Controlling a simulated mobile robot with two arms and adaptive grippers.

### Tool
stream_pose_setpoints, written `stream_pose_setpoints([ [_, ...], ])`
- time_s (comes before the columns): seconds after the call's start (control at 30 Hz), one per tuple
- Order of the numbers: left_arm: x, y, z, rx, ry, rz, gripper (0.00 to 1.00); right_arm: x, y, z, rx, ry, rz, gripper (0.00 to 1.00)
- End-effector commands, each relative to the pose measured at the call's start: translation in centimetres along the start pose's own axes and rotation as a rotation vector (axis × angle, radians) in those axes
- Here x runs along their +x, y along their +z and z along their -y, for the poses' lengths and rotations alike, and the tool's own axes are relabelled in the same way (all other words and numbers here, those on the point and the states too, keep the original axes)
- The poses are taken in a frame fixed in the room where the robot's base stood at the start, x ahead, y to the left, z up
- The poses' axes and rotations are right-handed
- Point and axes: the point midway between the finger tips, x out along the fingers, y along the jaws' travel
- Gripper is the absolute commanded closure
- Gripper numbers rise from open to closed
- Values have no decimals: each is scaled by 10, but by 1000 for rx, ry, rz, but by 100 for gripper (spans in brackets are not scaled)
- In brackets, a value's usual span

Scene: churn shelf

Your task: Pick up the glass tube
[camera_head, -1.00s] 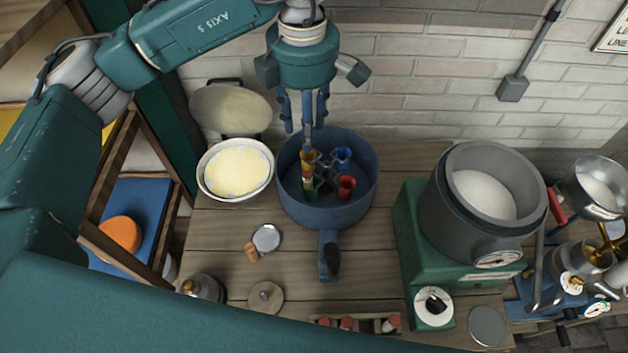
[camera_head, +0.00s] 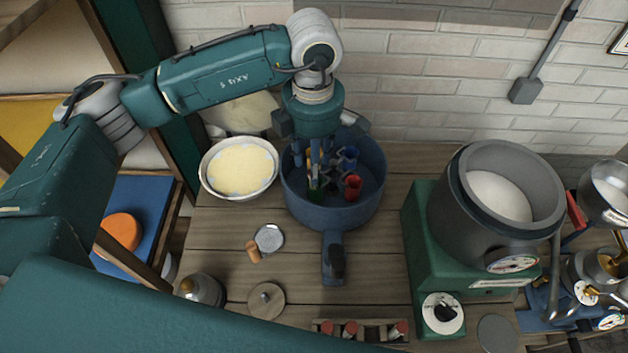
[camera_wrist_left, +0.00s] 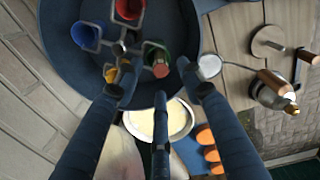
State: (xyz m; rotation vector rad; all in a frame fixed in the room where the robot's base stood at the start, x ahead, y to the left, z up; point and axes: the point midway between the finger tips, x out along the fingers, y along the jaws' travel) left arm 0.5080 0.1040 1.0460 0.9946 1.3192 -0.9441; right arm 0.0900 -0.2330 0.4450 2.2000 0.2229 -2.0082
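A blue pan (camera_head: 372,200) stands on the wooden bench and holds a rack of coloured cups: red (camera_head: 353,186), blue (camera_head: 348,156), green (camera_head: 316,196) and yellow. In the left wrist view the green cup (camera_wrist_left: 152,47) holds a slim upright piece with a reddish end (camera_wrist_left: 161,70), seemingly the glass tube; its body is mostly hidden. The yellow cup (camera_wrist_left: 110,72) is beside it. My left gripper (camera_head: 317,172) points down into the pan. Its fingers (camera_wrist_left: 157,88) are spread around the reddish end, apart from it and empty. My right gripper is not in view.
A cream-filled bowl (camera_head: 240,169) stands left of the pan, a green machine with a grey drum (camera_head: 500,215) to the right. The brick wall is behind.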

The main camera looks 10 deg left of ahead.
Motion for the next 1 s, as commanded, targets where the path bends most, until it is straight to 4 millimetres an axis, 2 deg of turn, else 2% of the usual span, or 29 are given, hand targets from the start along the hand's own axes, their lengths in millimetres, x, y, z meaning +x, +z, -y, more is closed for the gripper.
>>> stream_pose_setpoints([
  [0.03, 3, 0, 2, 0, -5, -4, 61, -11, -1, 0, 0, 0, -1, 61],
  [0.13, 18, 1, 2, 1, -6, -4, 61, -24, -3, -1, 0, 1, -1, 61],
  [0.3, 40, 2, 1, 0, -2, -2, 61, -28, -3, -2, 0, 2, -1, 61],
  [0.57, 44, 2, 1, 1, 0, 0, 61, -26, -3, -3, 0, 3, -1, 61],
  [0.77, 43, 2, 1, 1, 0, 0, 100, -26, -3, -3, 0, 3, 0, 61],
  [1.0, 43, 2, 1, 1, 0, 0, 100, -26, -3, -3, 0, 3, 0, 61],
])
